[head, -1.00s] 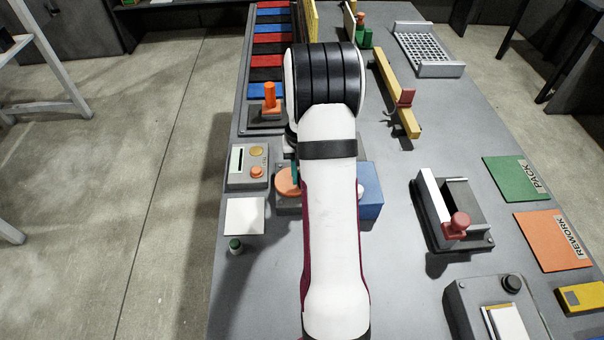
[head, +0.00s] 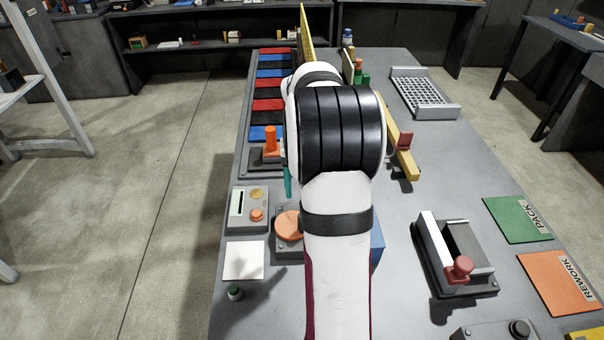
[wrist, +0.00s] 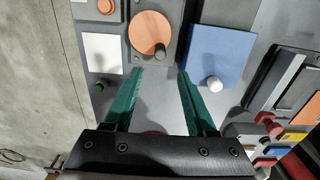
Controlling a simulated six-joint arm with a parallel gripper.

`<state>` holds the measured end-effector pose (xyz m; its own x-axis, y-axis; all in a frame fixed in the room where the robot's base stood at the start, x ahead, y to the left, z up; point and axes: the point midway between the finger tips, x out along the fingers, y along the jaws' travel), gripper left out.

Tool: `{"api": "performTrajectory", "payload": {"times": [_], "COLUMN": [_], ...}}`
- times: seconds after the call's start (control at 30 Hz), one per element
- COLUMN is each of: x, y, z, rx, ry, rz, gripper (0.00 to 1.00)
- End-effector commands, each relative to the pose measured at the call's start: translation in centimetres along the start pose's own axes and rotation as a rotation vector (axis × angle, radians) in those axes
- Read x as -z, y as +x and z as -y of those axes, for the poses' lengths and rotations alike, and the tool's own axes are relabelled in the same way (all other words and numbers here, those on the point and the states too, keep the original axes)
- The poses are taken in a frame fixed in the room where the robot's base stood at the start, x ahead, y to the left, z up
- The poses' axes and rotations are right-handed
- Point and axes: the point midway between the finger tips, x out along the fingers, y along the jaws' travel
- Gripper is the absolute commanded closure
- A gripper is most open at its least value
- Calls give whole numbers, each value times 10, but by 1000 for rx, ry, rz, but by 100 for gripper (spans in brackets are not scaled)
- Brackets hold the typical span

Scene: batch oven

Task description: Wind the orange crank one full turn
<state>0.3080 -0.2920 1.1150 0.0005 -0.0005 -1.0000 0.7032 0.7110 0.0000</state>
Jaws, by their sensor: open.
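The orange crank is a round orange disc (head: 289,225) on a grey base, partly hidden by my arm in the head view. In the wrist view the disc (wrist: 150,31) shows nearly whole, with a small dark-looking knob near its lower right edge. My gripper (wrist: 160,74) has two teal fingers set wide apart, with nothing held between them. In the wrist picture the fingertips lie just below the disc, apart from the knob. In the head view only a sliver of teal finger (head: 288,181) shows beside my arm, above the disc.
A blue block (wrist: 222,52) with a white knob (wrist: 214,84) stands right of the crank. A control box (head: 249,208), a white pad (head: 244,260) and a green-topped knob (head: 235,293) are at left. An orange upright handle (head: 270,141) stands beyond. A red-knobbed fixture (head: 453,257) is at right.

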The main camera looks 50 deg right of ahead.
Motion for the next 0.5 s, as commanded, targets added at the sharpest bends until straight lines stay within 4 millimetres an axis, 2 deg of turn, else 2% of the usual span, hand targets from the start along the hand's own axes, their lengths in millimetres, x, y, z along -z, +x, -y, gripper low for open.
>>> {"api": "performTrajectory", "payload": {"times": [0.1,0.2,0.5], "x": [-1,0,0], "y": [-27,-40,-46], "z": [0,0,0], "rx": [0,0,0], "ry": [1,0,0], "rz": [3,1,-1], "gripper": [43,43,43]}}
